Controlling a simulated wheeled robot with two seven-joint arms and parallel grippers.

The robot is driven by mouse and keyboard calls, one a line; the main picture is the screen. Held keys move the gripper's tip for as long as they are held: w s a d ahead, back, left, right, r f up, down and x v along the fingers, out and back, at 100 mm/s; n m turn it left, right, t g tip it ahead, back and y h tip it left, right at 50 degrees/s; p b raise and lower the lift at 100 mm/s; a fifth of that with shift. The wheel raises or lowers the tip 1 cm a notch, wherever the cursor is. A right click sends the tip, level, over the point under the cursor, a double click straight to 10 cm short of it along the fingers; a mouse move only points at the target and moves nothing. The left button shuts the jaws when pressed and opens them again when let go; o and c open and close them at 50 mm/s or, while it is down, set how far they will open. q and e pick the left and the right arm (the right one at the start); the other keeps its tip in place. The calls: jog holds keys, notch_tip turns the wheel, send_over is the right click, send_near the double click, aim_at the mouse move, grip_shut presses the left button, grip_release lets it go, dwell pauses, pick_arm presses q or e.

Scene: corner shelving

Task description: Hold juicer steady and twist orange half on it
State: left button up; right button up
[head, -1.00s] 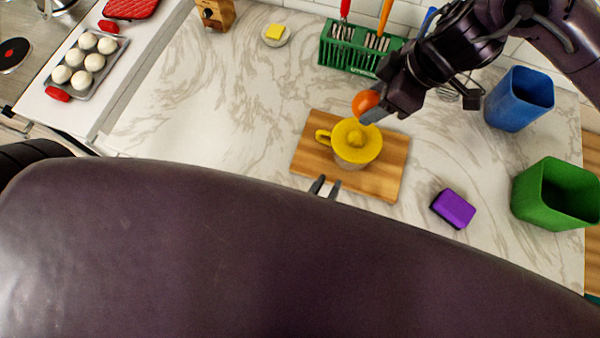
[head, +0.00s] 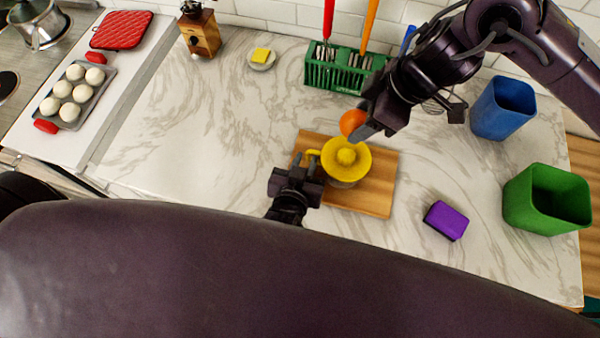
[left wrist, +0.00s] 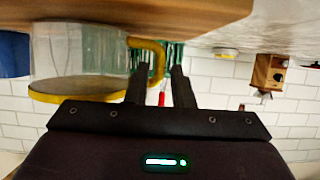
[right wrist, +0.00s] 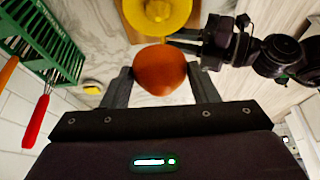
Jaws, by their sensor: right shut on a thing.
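The juicer has a yellow top (head: 346,172) with a ridged cone, a clear jug and a yellow handle (head: 313,157) facing left. It stands on a wooden board (head: 378,185). My left gripper (head: 312,168) is beside the handle at the board's left edge. In the left wrist view, its two fingers (left wrist: 160,85) are apart and the handle (left wrist: 160,60) shows beyond and between the tips. My right gripper (right wrist: 161,75) is shut on the orange half (right wrist: 160,71), which also shows in the head view (head: 352,121). The orange half is above and behind the juicer, apart from the cone.
A purple sponge (head: 446,220) lies right of the board. Green (head: 545,198) and blue (head: 502,108) bins stand further right. A green rack (head: 338,72) with utensils is at the back. The counter left of the board is clear.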

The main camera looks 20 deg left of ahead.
pick_arm(q)
jog(key=shift+w+f, duration=0.15)
jog(key=shift+w, duration=0.3)
grip_shut()
jog(key=shift+o, duration=0.8)
grip_release()
grip_shut()
